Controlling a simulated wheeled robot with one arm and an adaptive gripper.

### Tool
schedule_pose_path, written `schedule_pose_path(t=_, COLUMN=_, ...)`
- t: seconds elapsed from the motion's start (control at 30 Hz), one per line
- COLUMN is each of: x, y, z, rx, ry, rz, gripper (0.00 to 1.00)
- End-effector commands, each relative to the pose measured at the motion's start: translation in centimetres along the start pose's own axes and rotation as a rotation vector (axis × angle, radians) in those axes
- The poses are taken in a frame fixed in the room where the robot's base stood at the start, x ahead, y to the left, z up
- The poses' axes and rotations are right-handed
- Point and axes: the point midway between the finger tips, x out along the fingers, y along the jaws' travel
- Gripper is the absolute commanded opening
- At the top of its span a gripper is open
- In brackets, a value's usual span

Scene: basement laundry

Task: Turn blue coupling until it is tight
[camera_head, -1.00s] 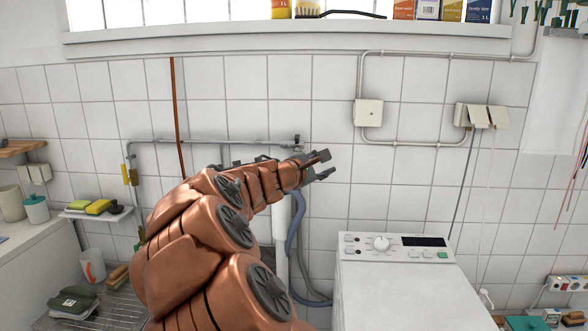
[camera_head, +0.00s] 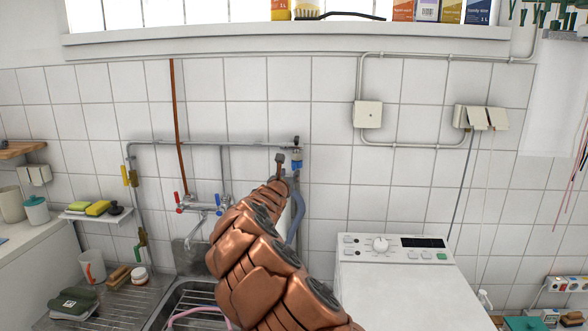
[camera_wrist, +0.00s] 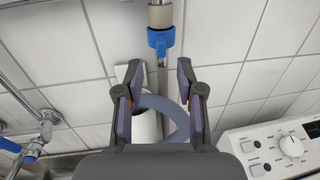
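The blue coupling (camera_wrist: 161,40) sits below a metal fitting at the top middle of the wrist view, with a grey pipe or hose running down from it. In the head view the coupling (camera_head: 296,166) shows on the wall at the pipe's right end. My gripper (camera_wrist: 158,80) is open and empty, its two fingers spread left and right. The coupling lies beyond the fingertips, apart from them in the wrist view. In the head view my gripper (camera_head: 288,163) is beside the coupling, partly hidden by my arm.
A blue-grey hose (camera_head: 293,222) and a white pipe (camera_wrist: 145,125) show behind my gripper. A white washing machine (camera_head: 397,290) stands at right. A tap with red and blue handles (camera_head: 198,204) is above the sink (camera_head: 190,295) at left. Tiled wall lies close behind.

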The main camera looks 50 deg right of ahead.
Motion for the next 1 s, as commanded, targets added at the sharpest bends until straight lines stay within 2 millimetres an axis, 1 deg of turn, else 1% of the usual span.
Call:
schedule_pose_path(t=0.1, x=1.0, y=-0.1, z=0.0, rx=0.003, ry=0.004, rz=-0.001, gripper=0.38)
schedule_pose_path(t=0.6, x=4.8, y=-0.1, z=0.1, rx=0.004, ry=0.001, rz=-0.002, gripper=0.38)
schedule_pose_path(t=0.8, x=5.8, y=-0.1, z=0.0, rx=0.001, ry=0.002, rz=-0.002, gripper=0.38)
schedule_pose_path(t=1.0, x=6.2, y=-0.2, z=0.0, rx=0.002, ry=0.000, rz=-0.004, gripper=0.38)
